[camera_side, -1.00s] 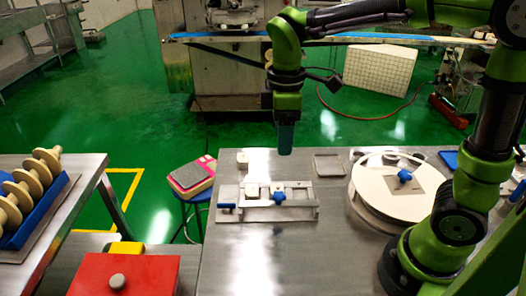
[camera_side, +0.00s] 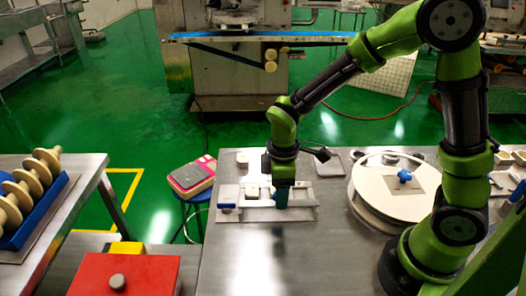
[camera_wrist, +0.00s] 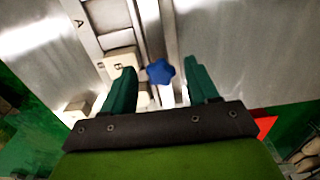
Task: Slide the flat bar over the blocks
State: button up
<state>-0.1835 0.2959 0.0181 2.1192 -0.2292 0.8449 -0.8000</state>
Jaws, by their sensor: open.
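The flat bar (camera_side: 256,203) is a thin metal strip on a raised metal fixture in the side view, and it carries a blue star-shaped knob. In the wrist view the knob (camera_wrist: 160,71) lies between my two fingers, with a gap visible on both sides. Pale blocks sit at the fixture, one of them (camera_side: 252,191) just behind the bar; a block marked B (camera_wrist: 120,62) shows beside the left finger. My gripper (camera_side: 281,200) points down at the right part of the fixture and is open.
A separate pale block (camera_side: 242,159) stands behind the fixture. A round white turntable (camera_side: 395,186) with its own blue knob is to the right. The metal table (camera_side: 290,262) is clear in front. A red box (camera_side: 125,275) stands at the lower left.

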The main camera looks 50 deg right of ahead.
grip_shut()
dwell(0.3)
jog(key=shift+w+d, duration=1.4)
jog(key=shift+w, duration=0.05)
grip_release()
jog(key=shift+s, duration=0.1)
notch_tip(320, 180, up, 17)
